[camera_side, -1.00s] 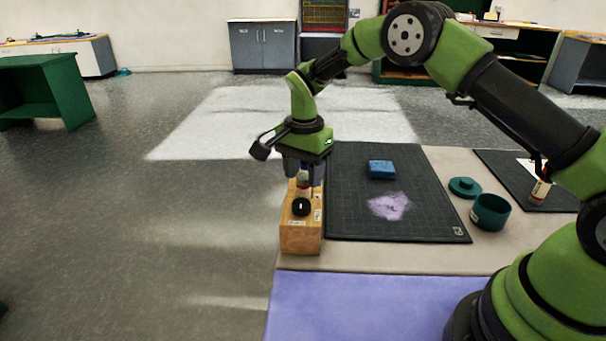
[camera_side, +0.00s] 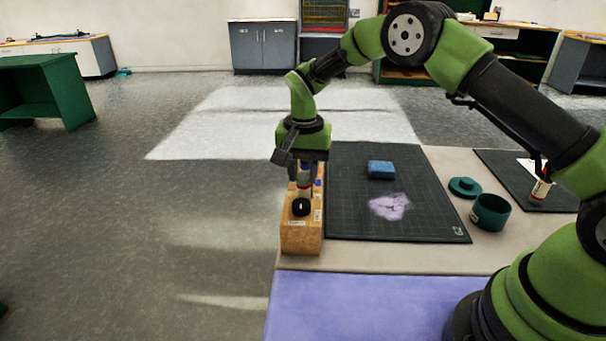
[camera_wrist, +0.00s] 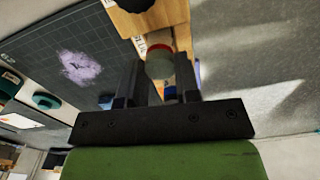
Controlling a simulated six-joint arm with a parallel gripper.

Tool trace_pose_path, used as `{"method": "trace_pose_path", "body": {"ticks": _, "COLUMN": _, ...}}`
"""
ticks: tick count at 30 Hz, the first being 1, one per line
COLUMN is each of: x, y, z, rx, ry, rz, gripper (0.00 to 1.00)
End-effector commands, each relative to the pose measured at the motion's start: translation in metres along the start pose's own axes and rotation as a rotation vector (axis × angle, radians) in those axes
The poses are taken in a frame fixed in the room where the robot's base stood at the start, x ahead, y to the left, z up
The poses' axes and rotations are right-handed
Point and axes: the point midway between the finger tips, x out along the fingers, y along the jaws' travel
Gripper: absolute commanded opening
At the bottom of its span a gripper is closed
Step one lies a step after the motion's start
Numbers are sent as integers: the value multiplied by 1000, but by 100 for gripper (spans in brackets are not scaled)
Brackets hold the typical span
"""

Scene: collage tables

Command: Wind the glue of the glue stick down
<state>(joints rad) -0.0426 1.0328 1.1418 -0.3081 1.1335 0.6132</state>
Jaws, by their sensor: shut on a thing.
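My gripper (camera_side: 304,168) points straight down over the wooden block (camera_side: 301,237) at the mat's left edge. It is shut on the glue stick (camera_side: 303,188), which stands upright at the block and shows a pale body and a red band. In the wrist view, the glue stick (camera_wrist: 160,64) sits between the two dark fingers of my gripper (camera_wrist: 158,82), its round end facing the camera. Whether any glue sticks out cannot be told. A black round knob (camera_side: 301,207) with a white mark is on the block in front of the stick. It also shows in the wrist view (camera_wrist: 135,4).
A dark cutting mat (camera_side: 350,215) lies right of the block, with a blue block (camera_side: 381,169) and a purple smear (camera_side: 390,206) on it. Further right are a teal pot (camera_side: 490,212), its lid (camera_side: 465,187) and a small upright stick (camera_side: 541,189) on another mat.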

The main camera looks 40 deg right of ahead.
Motion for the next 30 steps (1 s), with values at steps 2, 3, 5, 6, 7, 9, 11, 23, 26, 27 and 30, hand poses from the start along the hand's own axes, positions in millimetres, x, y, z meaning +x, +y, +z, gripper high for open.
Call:
{"method": "trace_pose_path", "body": {"ticks": 2, "x": 0, "y": 0, "z": 0, "rx": -5, "ry": 0, "rz": 0, "gripper": 17}}
{"method": "trace_pose_path", "body": {"ticks": 3, "x": 0, "y": 0, "z": 0, "rx": -4, "ry": 0, "rz": 0, "gripper": 17}}
{"method": "trace_pose_path", "body": {"ticks": 5, "x": 0, "y": 0, "z": 0, "rx": -4, "ry": 0, "rz": 0, "gripper": 17}}
{"method": "trace_pose_path", "body": {"ticks": 6, "x": 0, "y": 0, "z": 0, "rx": -4, "ry": 0, "rz": 0, "gripper": 17}}
{"method": "trace_pose_path", "body": {"ticks": 7, "x": 0, "y": 0, "z": 0, "rx": -9, "ry": 0, "rz": 0, "gripper": 17}}
{"method": "trace_pose_path", "body": {"ticks": 9, "x": 0, "y": 0, "z": 0, "rx": -54, "ry": 0, "rz": 0, "gripper": 17}}
{"method": "trace_pose_path", "body": {"ticks": 11, "x": 0, "y": 0, "z": 0, "rx": -129, "ry": 0, "rz": 0, "gripper": 17}}
{"method": "trace_pose_path", "body": {"ticks": 23, "x": 0, "y": 0, "z": 0, "rx": -423, "ry": 0, "rz": 0, "gripper": 17}}
{"method": "trace_pose_path", "body": {"ticks": 26, "x": 0, "y": 0, "z": 0, "rx": -423, "ry": 0, "rz": 0, "gripper": 17}}
{"method": "trace_pose_path", "body": {"ticks": 27, "x": 0, "y": 0, "z": 0, "rx": -431, "ry": 0, "rz": 0, "gripper": 17}}
{"method": "trace_pose_path", "body": {"ticks": 30, "x": 0, "y": 0, "z": 0, "rx": -521, "ry": 1, "rz": 0, "gripper": 17}}
